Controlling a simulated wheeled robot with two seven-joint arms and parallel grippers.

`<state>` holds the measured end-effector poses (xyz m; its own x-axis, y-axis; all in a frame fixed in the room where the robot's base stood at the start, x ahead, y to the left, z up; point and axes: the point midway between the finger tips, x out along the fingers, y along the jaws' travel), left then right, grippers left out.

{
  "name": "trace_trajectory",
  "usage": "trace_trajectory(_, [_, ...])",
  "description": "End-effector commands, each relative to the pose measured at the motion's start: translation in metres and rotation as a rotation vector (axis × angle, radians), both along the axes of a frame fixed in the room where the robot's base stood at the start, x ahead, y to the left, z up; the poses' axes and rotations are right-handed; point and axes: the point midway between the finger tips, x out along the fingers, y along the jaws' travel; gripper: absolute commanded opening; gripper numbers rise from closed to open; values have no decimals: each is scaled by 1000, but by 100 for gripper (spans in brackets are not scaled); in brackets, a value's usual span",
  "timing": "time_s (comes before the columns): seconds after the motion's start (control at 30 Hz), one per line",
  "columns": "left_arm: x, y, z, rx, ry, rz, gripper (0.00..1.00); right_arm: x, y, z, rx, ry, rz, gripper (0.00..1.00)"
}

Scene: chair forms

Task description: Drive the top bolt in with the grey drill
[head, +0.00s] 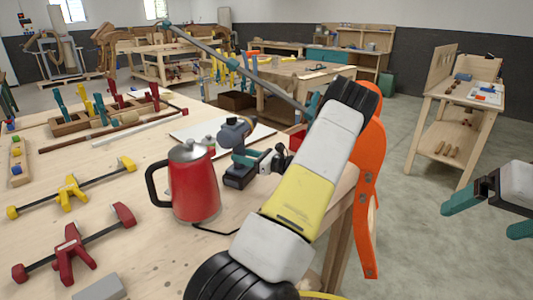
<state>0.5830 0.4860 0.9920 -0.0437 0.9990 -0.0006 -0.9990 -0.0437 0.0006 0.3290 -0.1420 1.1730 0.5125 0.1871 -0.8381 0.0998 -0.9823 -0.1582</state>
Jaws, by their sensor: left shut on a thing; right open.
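The grey drill (236,132) is upright on or just above the wooden bench, behind the red kettle; I cannot tell whether its battery base touches the bench. My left gripper (246,160), with teal fingers, is shut on the drill's handle from the right. My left arm crosses the middle of the view and hides part of the bench edge. My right gripper (487,212) is open and empty at the right edge, over the floor. I cannot make out the top bolt in this view.
A red kettle (193,185) stands close in front of the drill. Yellow (70,191) and red (72,252) bar clamps lie on the bench's left. An orange curved piece (369,190) stands behind my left arm. A small wooden table (455,105) stands right, with open floor before it.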

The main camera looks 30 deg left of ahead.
Motion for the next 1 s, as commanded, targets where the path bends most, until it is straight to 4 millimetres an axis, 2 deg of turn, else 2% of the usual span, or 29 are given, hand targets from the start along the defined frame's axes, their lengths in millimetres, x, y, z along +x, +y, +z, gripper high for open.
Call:
trace_trajectory(0.6, [0, 0, 39, 6, -4, 1, 0, 0, 0, 0, 0, 0, 0, 91])
trace_trajectory(1.0, [0, 1, 42, 6, -3, 1, 0, 0, 0, 0, 0, 0, 0, 91])
